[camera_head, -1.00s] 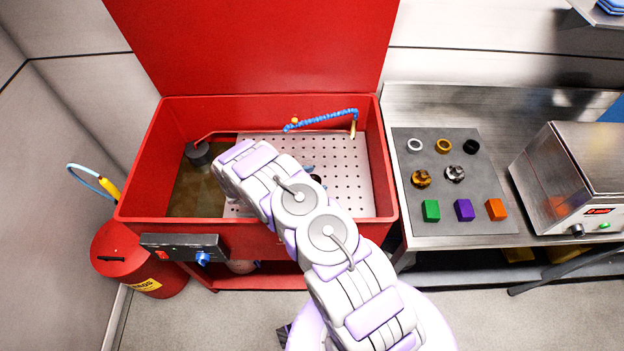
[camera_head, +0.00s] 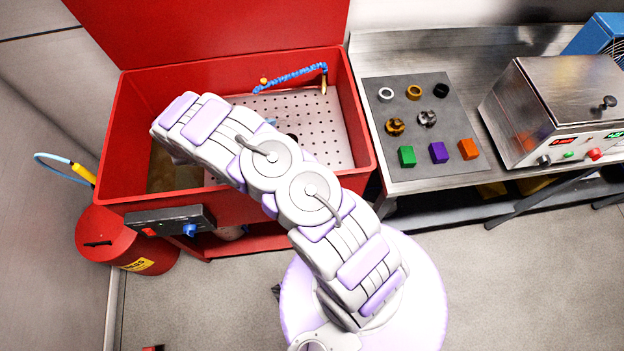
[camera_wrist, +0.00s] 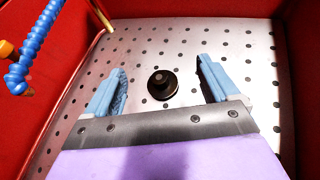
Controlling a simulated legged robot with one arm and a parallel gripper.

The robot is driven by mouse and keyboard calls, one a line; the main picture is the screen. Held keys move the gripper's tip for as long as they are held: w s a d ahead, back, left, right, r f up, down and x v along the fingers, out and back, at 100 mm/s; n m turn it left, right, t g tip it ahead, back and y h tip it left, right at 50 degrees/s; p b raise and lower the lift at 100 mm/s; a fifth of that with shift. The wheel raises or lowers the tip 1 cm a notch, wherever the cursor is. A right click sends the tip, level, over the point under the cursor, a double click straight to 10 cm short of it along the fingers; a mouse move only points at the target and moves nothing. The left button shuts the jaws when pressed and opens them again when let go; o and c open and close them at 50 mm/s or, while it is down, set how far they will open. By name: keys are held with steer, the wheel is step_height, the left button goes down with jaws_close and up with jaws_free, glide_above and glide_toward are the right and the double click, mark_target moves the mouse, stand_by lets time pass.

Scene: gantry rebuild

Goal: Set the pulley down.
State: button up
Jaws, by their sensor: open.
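A small black stepped round piece, which looks like the pulley (camera_wrist: 163,84), stands upright on the perforated metal plate (camera_wrist: 225,40) in the wrist view. My gripper (camera_wrist: 161,75) is open, with one blue finger to the left of the pulley and one to the right. There is a clear gap on both sides, and neither finger touches it. In the head view the plate (camera_head: 325,125) lies inside the red wash basin (camera_head: 365,130). My arm covers most of the gripper there, and only small dark and blue bits show beside it.
Red basin walls surround the plate. A blue segmented hose (camera_head: 290,78) arches over its back right side. To the right, a steel bench (camera_head: 400,182) holds a grey mat (camera_head: 440,105) with rings, gears and coloured blocks, and a steel machine (camera_head: 560,115). A red bin (camera_head: 115,240) stands left.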

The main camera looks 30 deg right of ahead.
steer(key=s+d+r+m+g+y, duration=0.25)
steer(key=s+r+m, duration=0.25)
steer(key=s+r, duration=0.5)
steer(key=s+d+r+m+g+y, duration=0.25)
steer(key=s+r+m, duration=0.25)
steer(key=r, duration=0.9)
steer(key=s+a+r+m+t+y, duration=0.1)
steer(key=s+a+r+m+y, duration=0.1)
steer(key=s, duration=0.5)
steer(key=s+a+r+m+t+y, duration=0.1)
steer(key=s+a+r+m+y, duration=0.1)
steer(key=s+a, duration=0.3)
steer(key=s+a+r+m+t+y, duration=0.1)
steer(key=s+a+r+m+y, duration=0.2)
steer(key=s, duration=0.8)
steer(key=shift+s+a+r+y, duration=0.15)
steer(key=shift+a+r+y, duration=0.45)
steer(key=shift+a, duration=0.1)
